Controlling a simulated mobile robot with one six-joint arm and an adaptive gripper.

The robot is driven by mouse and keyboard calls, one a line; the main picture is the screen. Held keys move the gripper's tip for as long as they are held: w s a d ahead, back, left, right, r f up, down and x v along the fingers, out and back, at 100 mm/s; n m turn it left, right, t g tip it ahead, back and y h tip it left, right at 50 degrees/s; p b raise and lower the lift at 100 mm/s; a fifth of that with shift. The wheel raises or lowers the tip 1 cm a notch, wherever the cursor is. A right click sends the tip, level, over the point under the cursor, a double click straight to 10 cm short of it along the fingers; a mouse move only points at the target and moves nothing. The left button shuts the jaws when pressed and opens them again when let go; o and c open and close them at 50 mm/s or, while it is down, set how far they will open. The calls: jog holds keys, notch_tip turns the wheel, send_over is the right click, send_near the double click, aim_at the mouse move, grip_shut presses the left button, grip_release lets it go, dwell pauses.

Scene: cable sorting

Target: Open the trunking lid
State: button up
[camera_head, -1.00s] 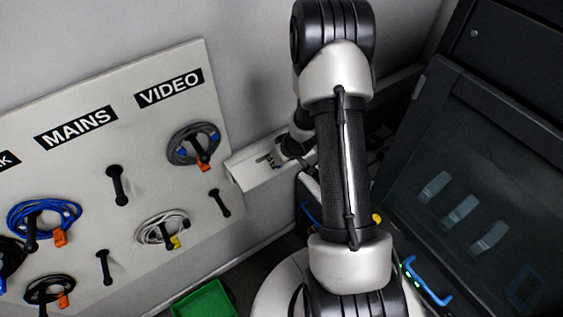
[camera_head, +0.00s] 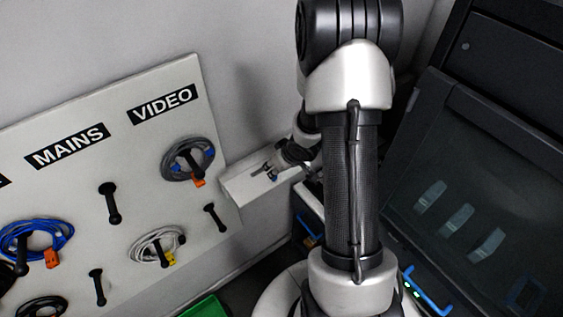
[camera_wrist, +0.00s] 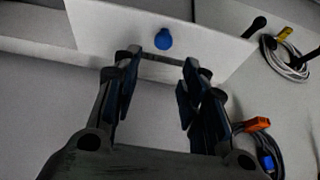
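The white trunking (camera_head: 240,190) runs along the wall just right of the cable board. In the wrist view, its pale face (camera_wrist: 95,25) fills the upper middle, with a blue round piece (camera_wrist: 163,39) on it. A thin dark bar (camera_wrist: 165,57) lies by its lower edge, between my fingertips as seen. My gripper (camera_wrist: 161,68) is open, with two dark fingers spread apart and nothing visibly held. In the head view, my gripper (camera_head: 273,170) is over the trunking, partly hidden by my arm. I cannot tell whether it touches the trunking. The lid looks closed, though its seam is unclear.
The cable board (camera_head: 150,150) with pegs and coiled cables stands left of the trunking. A grey coil (camera_head: 187,160) hangs close to it. A dark cabinet (camera_head: 480,180) is on the right, and a green bin (camera_head: 205,307) is below.

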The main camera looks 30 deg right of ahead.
jog(key=v, duration=0.5)
dwell(0.5)
jog(key=s+a+f+b, duration=0.2)
jog(key=s+a+b, duration=0.6)
jog(key=b, duration=0.6)
jog(key=s+a+f+g+b, duration=0.1)
jog(key=s+a+f+b, duration=0.1)
jog(key=s+a+b, duration=0.7)
jog(key=s+b, duration=0.2)
jog(key=b, duration=0.2)
jog(key=shift+s+b, duration=0.35)
jog(key=shift+b, duration=0.05)
jog(key=shift+d+m, duration=0.1)
jog(key=shift+m, duration=0.2)
